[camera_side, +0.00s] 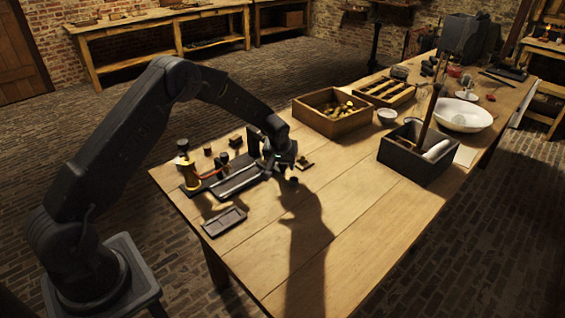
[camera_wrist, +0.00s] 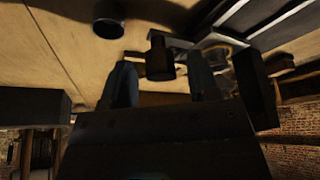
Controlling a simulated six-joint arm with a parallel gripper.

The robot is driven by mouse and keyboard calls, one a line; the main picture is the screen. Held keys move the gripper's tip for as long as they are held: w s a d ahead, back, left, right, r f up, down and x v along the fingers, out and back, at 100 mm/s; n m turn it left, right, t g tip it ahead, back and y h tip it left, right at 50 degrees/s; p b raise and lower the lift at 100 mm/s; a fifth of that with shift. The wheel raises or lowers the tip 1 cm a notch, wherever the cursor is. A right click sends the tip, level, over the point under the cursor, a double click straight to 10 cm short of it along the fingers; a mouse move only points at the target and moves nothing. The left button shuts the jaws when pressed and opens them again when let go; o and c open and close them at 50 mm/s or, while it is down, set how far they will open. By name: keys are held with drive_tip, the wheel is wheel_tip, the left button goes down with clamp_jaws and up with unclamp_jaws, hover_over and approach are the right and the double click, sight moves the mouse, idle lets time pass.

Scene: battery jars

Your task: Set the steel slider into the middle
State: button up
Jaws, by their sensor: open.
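My gripper (camera_side: 283,166) hangs low over the table at the right end of a dark base with pale metal rails (camera_side: 238,180). In the wrist view its two fingers (camera_wrist: 162,78) are apart. A small dark block (camera_wrist: 160,58) shows between or just beyond them; I cannot tell whether it touches either finger. The rails also show at the upper right of the wrist view (camera_wrist: 268,25). I cannot clearly pick out the steel slider or tell whether the dark block is part of it. My gripper hides part of the rail end in the side view.
A small dark cylinder (camera_side: 293,181) stands just right of my gripper. A brass-and-dark apparatus (camera_side: 188,168) with a red wire is left of the rails. A shallow dark tray (camera_side: 225,220) lies in front. A wooden box of brass pieces (camera_side: 333,120) stands behind. The front right tabletop is clear.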

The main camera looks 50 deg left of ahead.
drive_tip(key=shift+f, duration=0.1)
clamp_jaws()
idle(0.5)
